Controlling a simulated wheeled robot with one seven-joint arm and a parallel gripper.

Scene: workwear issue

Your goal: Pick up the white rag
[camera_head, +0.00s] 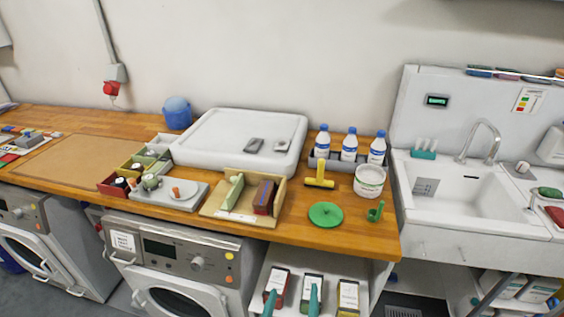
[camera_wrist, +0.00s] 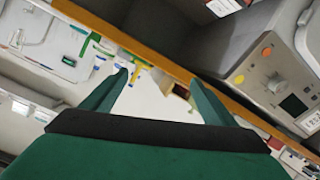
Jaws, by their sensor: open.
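I cannot make out a white rag with certainty in either view. My gripper (camera_wrist: 158,80) is open in the wrist view, its two dark green fingers spread with nothing held between them. In the head view its teal fingertips (camera_head: 292,298) show at the bottom edge, in front of the open shelf under the counter. Behind the fingers in the wrist view lie a pale surface and a tilted counter edge, too blurred to identify fully.
The wooden counter (camera_head: 340,236) holds a large white slab (camera_head: 225,135), a beige tray (camera_head: 215,209), blue-capped bottles (camera_head: 349,147), a white tub (camera_head: 369,182) and a green disc (camera_head: 326,214). A sink (camera_head: 455,190) stands at right. Boxes (camera_head: 348,298) fill the shelf below. Machines (camera_head: 170,255) stand under the counter.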

